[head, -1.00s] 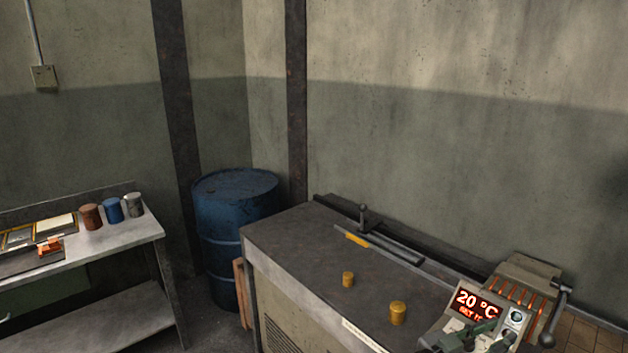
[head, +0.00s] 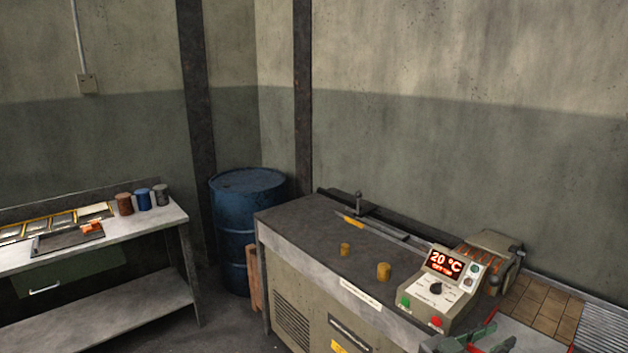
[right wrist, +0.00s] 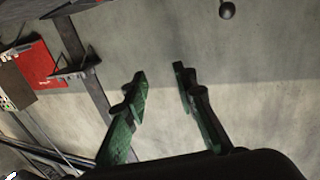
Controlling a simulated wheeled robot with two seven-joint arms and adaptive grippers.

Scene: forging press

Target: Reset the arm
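My right gripper (head: 484,338) shows at the bottom edge of the head view, with green fingers, in front of and to the right of the control box. In the right wrist view its two green fingers (right wrist: 160,72) stand apart with nothing between them, so it is open and empty. It is tilted, with the wall behind it. The rest of my right arm is out of the head view. My left gripper is in neither view.
The control box (head: 438,304) reads 20 °C and sits on the press bench (head: 305,232). Two brass cylinders (head: 383,272) stand on the bench. A blue drum (head: 240,235) and a side table (head: 150,222) with several cans are at left. A red panel (right wrist: 38,65) shows in the wrist view.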

